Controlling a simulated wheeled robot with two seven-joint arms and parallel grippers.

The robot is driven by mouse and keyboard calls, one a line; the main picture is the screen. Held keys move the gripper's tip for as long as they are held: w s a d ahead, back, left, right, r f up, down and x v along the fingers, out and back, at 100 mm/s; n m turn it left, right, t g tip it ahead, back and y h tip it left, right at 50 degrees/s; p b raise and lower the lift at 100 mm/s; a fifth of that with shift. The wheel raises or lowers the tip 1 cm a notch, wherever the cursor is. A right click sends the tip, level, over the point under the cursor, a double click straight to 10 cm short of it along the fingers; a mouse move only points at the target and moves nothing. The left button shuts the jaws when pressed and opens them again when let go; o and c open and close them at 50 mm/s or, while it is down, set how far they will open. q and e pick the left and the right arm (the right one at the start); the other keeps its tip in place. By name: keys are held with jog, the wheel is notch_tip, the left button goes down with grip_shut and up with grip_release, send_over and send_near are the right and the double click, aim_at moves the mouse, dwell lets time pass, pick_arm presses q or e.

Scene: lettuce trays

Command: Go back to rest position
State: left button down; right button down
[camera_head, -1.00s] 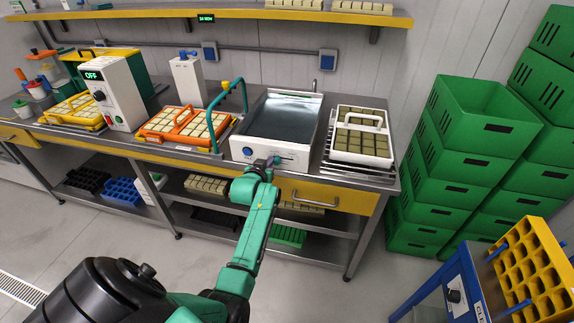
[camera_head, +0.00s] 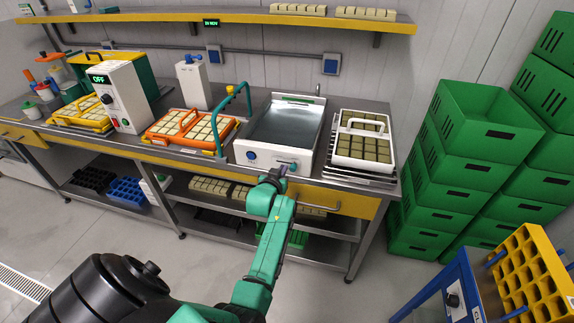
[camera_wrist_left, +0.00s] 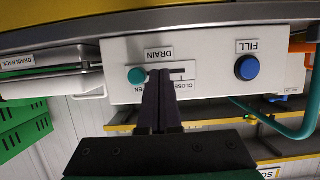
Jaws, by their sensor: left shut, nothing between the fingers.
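My left gripper (camera_head: 277,174) is shut and empty, just in front of the white basin's (camera_head: 245,151) front panel. In the left wrist view its dark fingertips (camera_wrist_left: 160,76) lie together by the drain slot, beside the teal drain knob (camera_wrist_left: 137,76). I cannot tell whether they touch the panel. The knob sits at the slot's end near the partly hidden OPEN label. The blue FILL button (camera_wrist_left: 247,67) is to the right in that upside-down view. My right gripper is not in view.
The basin stands on a steel counter with a drain rack tray (camera_head: 343,160) to its right and an orange tray (camera_head: 151,136) to its left. A teal tap arm (camera_head: 219,126) stands close by. Green crates (camera_head: 450,160) and a blue cart (camera_head: 465,270) are at right. Open floor lies in front.

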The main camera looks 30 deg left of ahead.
pick_arm(q)
jog(key=p+v, duration=0.2)
jog(key=v, duration=0.1)
jog(key=p+v, duration=0.1)
jog(key=shift+s+a+r+p, duration=0.1)
jog(key=shift+s+a+p, duration=0.2)
jog(key=shift+a+p, duration=0.05)
